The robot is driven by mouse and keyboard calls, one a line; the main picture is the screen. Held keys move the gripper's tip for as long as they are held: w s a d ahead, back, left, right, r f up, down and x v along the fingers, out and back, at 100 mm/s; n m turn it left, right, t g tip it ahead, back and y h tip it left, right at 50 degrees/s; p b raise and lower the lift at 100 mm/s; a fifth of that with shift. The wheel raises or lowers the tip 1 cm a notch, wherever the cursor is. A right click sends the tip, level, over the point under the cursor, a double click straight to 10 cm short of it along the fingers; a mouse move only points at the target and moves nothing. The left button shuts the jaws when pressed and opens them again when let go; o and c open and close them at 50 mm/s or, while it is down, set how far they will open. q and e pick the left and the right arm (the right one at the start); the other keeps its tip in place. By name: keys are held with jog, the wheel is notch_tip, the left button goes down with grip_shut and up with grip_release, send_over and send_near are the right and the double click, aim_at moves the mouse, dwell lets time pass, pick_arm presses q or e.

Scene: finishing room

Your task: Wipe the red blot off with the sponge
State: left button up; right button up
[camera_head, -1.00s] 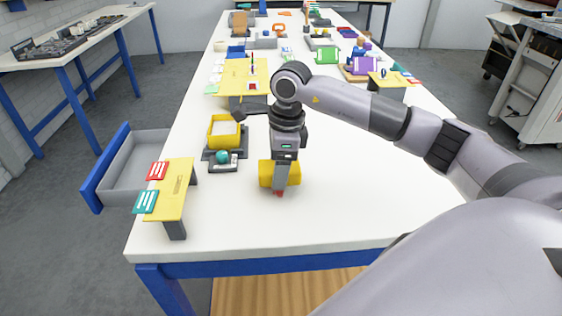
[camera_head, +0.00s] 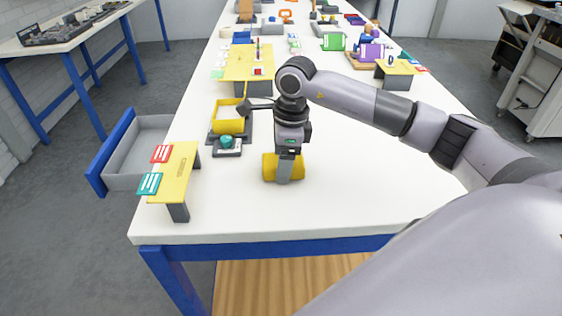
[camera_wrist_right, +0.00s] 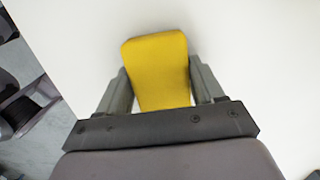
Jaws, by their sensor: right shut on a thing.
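The yellow sponge (camera_head: 270,168) is between the fingers of my right gripper (camera_head: 284,178), low at the white table top near its front end. In the right wrist view the sponge (camera_wrist_right: 158,65) fills the gap between both fingers. I cannot tell whether the sponge touches the table. No red blot shows on the table in either view now; the patch under the sponge and gripper is hidden. My left gripper is not in view.
Left of the sponge stand a small yellow platform (camera_head: 181,172) with red and teal cards, a dark holder with a teal ball (camera_head: 226,142), and a yellow tray (camera_head: 229,125). A grey drawer (camera_head: 140,150) sticks out at the left. The white table (camera_head: 350,190) is clear to the right.

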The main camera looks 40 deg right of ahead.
jog(key=shift+w+d, duration=0.25)
jog(key=shift+d, duration=0.05)
notch_tip(320, 180, up, 4)
jog(key=shift+f+p, duration=0.25)
jog(key=shift+p, duration=0.7)
jog(key=shift+r, duration=0.4)
jog(key=shift+r+p, duration=0.65)
jog(key=shift+p, duration=0.1)
jog(key=shift+r+p, duration=0.45)
jog(key=shift+r, duration=0.8)
